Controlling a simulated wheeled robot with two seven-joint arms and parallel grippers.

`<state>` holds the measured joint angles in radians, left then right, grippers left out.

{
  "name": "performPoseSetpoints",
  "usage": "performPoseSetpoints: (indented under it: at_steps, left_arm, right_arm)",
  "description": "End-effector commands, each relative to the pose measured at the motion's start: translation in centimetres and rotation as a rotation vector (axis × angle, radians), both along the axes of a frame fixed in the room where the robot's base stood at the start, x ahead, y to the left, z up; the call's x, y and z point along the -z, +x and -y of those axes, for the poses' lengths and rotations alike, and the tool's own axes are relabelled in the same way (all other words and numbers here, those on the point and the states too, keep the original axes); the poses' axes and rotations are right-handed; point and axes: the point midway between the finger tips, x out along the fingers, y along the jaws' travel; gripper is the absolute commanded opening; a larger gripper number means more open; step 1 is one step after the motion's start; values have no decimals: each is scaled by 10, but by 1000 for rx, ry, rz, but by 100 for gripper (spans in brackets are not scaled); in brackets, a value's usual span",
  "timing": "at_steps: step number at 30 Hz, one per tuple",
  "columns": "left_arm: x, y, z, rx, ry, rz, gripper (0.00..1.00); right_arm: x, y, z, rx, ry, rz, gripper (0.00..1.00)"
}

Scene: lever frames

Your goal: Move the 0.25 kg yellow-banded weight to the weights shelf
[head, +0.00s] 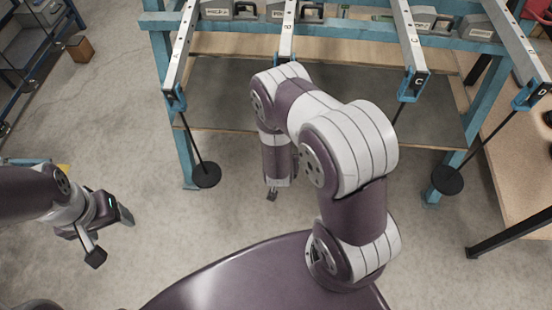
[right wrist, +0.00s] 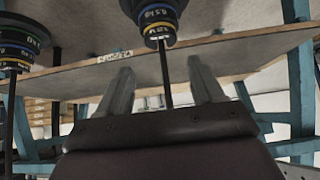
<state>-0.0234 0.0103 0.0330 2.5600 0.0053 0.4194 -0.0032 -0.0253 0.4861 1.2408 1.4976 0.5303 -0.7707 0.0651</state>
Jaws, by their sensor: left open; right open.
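In the right wrist view, a small yellow-banded weight (right wrist: 160,30) sits on a thin rod, against a blue-banded 0.5 kg weight (right wrist: 158,12). My right gripper (right wrist: 163,75) is open, its fingers on either side of that rod in the picture; I cannot tell how near they are in depth. Another yellow-banded weight (right wrist: 14,52) is at the left edge, in a stack with blue and green bands. The board edge with a small label (right wrist: 115,56) crosses behind. In the head view my right arm hides the middle hangers. My left gripper (head: 112,232) is open and empty at the left.
A blue frame (head: 160,60) carries several grey levers, with C and D readable. Black hanger discs hang at left (head: 205,174) and right (head: 447,180). A wooden table (head: 520,165) stands at right. A brown box (head: 80,48) is on the floor.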

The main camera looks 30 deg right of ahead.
Motion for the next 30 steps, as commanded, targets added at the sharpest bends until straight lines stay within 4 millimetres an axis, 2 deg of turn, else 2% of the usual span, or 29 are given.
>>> performPoseSetpoints:
  at_steps: [1, 6, 9, 15, 21, 30]
  left_arm:
    - [17, 0, 0, 0, 0, -1, 71]
    - [46, 0, 0, 0, 0, -1, 71]
    - [62, 0, 0, 0, 0, -1, 71]
    - [81, 0, 0, 0, 0, -1, 71]
    - [90, 0, 0, 0, 0, -1, 71]
    - [90, 0, 0, 0, 0, -1, 71]
  right_arm:
    - [16, 3, 2, 0, -1, 1, 67]
    - [43, 13, 8, 1, 1, 0, 67]
    - [58, 20, 11, -1, 0, 0, 67]
    - [77, 35, 20, -3, 1, -1, 67]
    - [86, 43, 25, -3, 1, -1, 67]
    - [86, 44, 26, -4, 1, -2, 67]
